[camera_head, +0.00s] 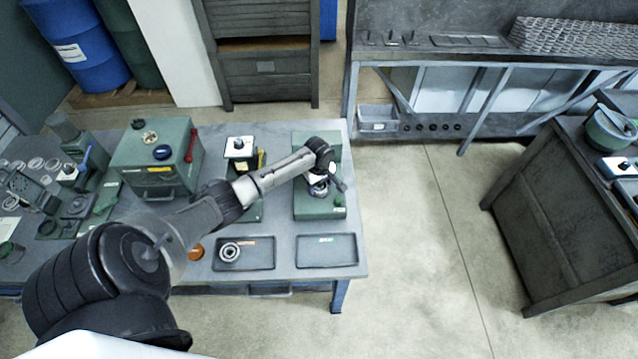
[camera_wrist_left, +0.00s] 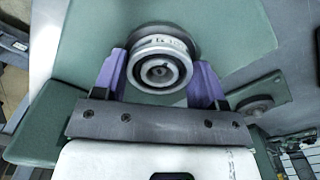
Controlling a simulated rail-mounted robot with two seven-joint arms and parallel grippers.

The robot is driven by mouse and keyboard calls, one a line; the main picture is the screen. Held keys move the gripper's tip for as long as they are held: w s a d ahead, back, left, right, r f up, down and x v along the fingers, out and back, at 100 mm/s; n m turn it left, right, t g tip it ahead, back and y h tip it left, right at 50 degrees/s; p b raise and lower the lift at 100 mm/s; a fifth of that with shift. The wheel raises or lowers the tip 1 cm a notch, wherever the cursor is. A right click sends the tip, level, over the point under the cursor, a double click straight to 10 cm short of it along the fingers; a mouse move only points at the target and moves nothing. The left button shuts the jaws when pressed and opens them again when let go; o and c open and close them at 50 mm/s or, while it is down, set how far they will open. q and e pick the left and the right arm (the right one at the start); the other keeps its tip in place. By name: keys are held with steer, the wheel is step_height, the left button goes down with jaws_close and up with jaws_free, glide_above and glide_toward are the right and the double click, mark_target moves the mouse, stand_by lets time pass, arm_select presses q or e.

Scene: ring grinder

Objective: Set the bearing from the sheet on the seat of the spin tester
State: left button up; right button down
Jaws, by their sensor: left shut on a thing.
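My left gripper (camera_head: 322,184) is at the green spin tester (camera_head: 318,209) at the right end of the table, seen from above. In the left wrist view, its two purple fingers (camera_wrist_left: 160,78) are shut on a silver ring-shaped bearing (camera_wrist_left: 160,56), one finger on each side. The bearing is in front of a dark round part over the green tester; I cannot tell if it touches the seat. The seat is mostly hidden by the bearing and my gripper. My right gripper is not in view.
Another ring (camera_head: 229,252) lies on a dark tray (camera_head: 262,261) with an orange-red label. A dark tray with a green label (camera_head: 327,259) is empty. A green box machine with a red lever (camera_head: 158,160) stands left. The floor right of the table is clear.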

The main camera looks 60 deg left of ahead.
arm_select(q)
steer(key=o, duration=1.1)
steer(key=shift+r, duration=0.1)
step_height(320, 180, up, 11)
steer(key=s+d+f+m, duration=0.3)
steer(key=s+d+m, duration=0.1)
steer(key=d, duration=0.3)
steer(key=s+d+f+m+t, duration=0.1)
steer(key=s+d+f+m, duration=0.25)
steer(key=d, duration=0.25)
steer(key=s+d+f+m, duration=0.2)
steer(key=s+d+m, duration=0.2)
steer(key=d, duration=0.3)
steer(key=s+d+r+m+t, duration=0.1)
steer(key=s+d+r+m, duration=0.1)
steer(key=s+d+m, duration=0.1)
steer(key=s+d+r+m, duration=0.2)
steer(key=s+d+m, duration=0.1)
steer(key=s+d, duration=0.1)
steer(key=s+d+r+m+t, duration=0.1)
steer(key=s+d+r+m, duration=0.1)
steer(key=s, duration=0.4)
steer(key=shift+d+r+m+t+p, duration=0.2)
steer(key=shift+d+m, duration=0.1)
steer(key=shift+d, duration=0.4)
steer(key=shift+d+r+m+t+p, duration=0.1)
steer(key=shift+d+m+p, duration=0.15)
steer(key=shift+d, duration=0.4)
